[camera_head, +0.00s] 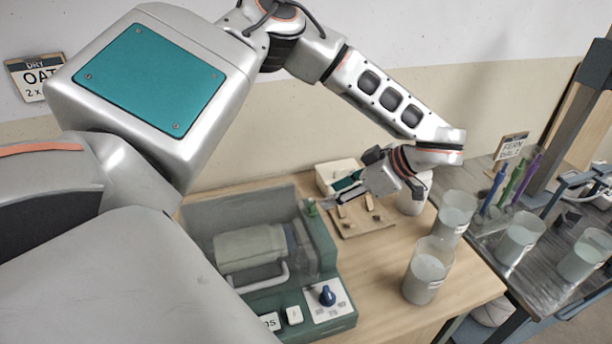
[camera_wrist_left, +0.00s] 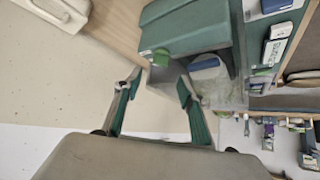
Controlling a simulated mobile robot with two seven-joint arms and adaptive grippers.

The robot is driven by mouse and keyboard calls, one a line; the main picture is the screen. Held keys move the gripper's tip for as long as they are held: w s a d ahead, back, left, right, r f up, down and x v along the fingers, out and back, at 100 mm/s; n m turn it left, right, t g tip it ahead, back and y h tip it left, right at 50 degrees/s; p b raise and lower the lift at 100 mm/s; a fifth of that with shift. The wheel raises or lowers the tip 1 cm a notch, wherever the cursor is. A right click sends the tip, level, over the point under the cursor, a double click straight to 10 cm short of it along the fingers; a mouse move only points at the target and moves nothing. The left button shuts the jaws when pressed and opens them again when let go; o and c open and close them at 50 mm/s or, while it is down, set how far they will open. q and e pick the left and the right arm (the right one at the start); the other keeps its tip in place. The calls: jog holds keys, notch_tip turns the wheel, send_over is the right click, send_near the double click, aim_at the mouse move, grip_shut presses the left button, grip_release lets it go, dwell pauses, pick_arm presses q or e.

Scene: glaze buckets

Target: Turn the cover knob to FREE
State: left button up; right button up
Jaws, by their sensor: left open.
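A green machine (camera_head: 322,255) stands on the wooden table with a see-through cover (camera_head: 205,215) over a pale drum (camera_head: 250,247). A small green knob (camera_head: 311,207) sits on top of the machine's right side wall. A blue knob (camera_head: 327,296) is on a white plate at the front, its lettering too small to read. My left gripper (camera_head: 334,202) is open and empty, just right of the green knob and apart from it. In the left wrist view the open fingertips (camera_wrist_left: 159,84) point toward the machine (camera_wrist_left: 185,30). My right gripper is not in view.
Beakers of pale liquid (camera_head: 428,272) stand right of the machine, near the table's right edge. Between them and the machine the table is clear.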

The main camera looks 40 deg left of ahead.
aim_at(312, 204)
pick_arm(q)
jog(key=x, duration=0.7)
jog(key=shift+a+f+p, duration=0.15)
jog(key=shift+f+p, duration=0.1)
jog(key=shift+p, duration=0.15)
jog(key=c, duration=1.1)
